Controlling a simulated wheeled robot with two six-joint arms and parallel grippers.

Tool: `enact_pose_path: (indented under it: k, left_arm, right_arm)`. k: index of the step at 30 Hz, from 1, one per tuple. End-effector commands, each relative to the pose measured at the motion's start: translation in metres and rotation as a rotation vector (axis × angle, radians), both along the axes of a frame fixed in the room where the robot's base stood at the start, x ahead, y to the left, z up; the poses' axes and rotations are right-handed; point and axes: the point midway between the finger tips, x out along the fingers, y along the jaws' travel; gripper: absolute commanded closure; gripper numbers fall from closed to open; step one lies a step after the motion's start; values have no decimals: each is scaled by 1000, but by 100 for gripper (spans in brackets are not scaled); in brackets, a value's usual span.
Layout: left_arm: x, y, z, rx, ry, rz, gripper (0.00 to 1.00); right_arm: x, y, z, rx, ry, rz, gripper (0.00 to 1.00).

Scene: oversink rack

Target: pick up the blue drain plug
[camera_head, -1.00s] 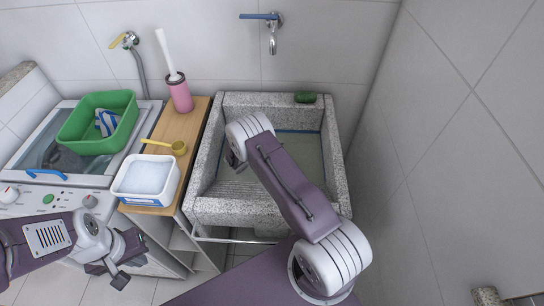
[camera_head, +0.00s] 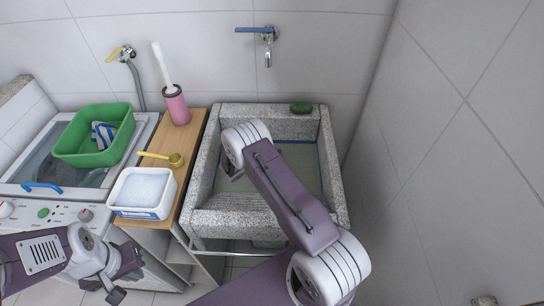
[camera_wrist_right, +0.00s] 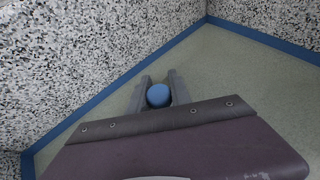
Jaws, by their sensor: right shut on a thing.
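The blue drain plug (camera_wrist_right: 158,95) is a small round blue piece, seen in the right wrist view low inside the stone sink (camera_head: 331,165). My right gripper (camera_wrist_right: 159,92) has its two grey fingers on either side of the plug and is shut on it. In the head view the right arm reaches into the sink and hides both the plug and this gripper's fingers. My left gripper (camera_head: 122,283) hangs in front of the washing machine, away from the sink; its fingers look apart and empty.
The sink's speckled walls stand close to the right gripper. A green bar (camera_head: 302,107) lies on the back rim. Left of the sink are a white powder tub (camera_head: 142,212), a yellow scoop (camera_head: 175,159), a pink brush holder (camera_head: 177,106) and a green basin (camera_head: 95,158).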

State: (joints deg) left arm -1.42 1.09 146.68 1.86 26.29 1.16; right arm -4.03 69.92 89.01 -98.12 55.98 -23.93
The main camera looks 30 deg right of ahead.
Motion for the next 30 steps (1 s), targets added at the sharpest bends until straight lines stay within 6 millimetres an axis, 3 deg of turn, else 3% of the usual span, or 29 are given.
enact_pose_path:
  k: [2, 12, 16, 21, 30]
  left_arm:
    - [0, 0, 4, 0, 0, 0, 100]
    - [0, 0, 8, 0, 0, 0, 100]
    - [0, 0, 8, 0, 0, 0, 100]
    - [0, 0, 8, 0, 0, 0, 100]
    - [0, 0, 8, 0, 0, 0, 100]
  right_arm:
    - [1, 0, 21, 0, -6, -1, 100]
    - [-77, -17, 67, -1, 0, -1, 100]
    - [-100, -22, 80, -1, -1, 0, 100]
    - [-113, -24, 87, -1, -1, 0, 100]
    - [-114, -24, 88, -1, -1, 0, 100]
